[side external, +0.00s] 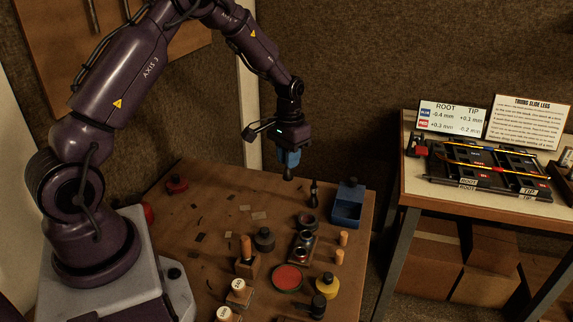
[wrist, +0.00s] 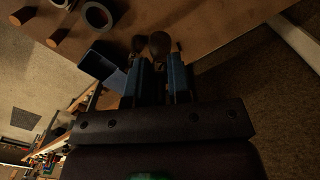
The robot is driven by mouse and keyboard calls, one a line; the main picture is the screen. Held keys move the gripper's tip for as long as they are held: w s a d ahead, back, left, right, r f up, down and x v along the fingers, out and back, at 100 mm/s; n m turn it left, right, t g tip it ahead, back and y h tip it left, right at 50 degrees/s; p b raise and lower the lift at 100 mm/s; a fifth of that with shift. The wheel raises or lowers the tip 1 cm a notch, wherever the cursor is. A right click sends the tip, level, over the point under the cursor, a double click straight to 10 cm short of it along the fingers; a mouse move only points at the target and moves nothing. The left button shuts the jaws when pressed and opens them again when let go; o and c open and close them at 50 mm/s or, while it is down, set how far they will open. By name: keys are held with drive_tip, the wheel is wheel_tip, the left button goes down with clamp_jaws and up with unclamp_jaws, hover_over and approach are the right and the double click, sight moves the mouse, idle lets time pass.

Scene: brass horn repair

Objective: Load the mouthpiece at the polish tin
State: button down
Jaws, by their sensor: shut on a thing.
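My gripper (side external: 288,163) is raised above the far part of the brown bench, with its blue fingers pointing down. It is shut on a small dark piece (side external: 288,175), perhaps the mouthpiece; its details are too dark to tell. In the wrist view, the blue fingers of my gripper (wrist: 160,72) stand on either side of the held dark piece (wrist: 160,43), whose rounded end shows past the tips. A round, open tin with a red face (side external: 287,278), likely the polish tin, lies near the front of the bench, well below and apart from my gripper.
A blue box (side external: 347,207) stands at the bench's right edge, with a dark upright piece (side external: 314,193) beside it. A yellow jar (side external: 326,286), a dark jar (side external: 264,239) and cork cylinders (side external: 342,239) crowd around the tin. The bench's left part is mostly clear.

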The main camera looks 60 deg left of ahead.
drive_tip(key=s+d+g+h, duration=0.1)
drive_tip(key=s+d, duration=0.4)
drive_tip(key=d, duration=0.5)
drive_tip(key=s+d+g+h, duration=0.2)
drive_tip(key=s+d, duration=0.3)
drive_tip(key=d, duration=0.5)
drive_tip(key=shift+f, duration=2.9)
drive_tip(key=shift+f, duration=0.6)
drive_tip(key=shift+a, duration=0.1)
wheel_tip(320, 180, up, 7)
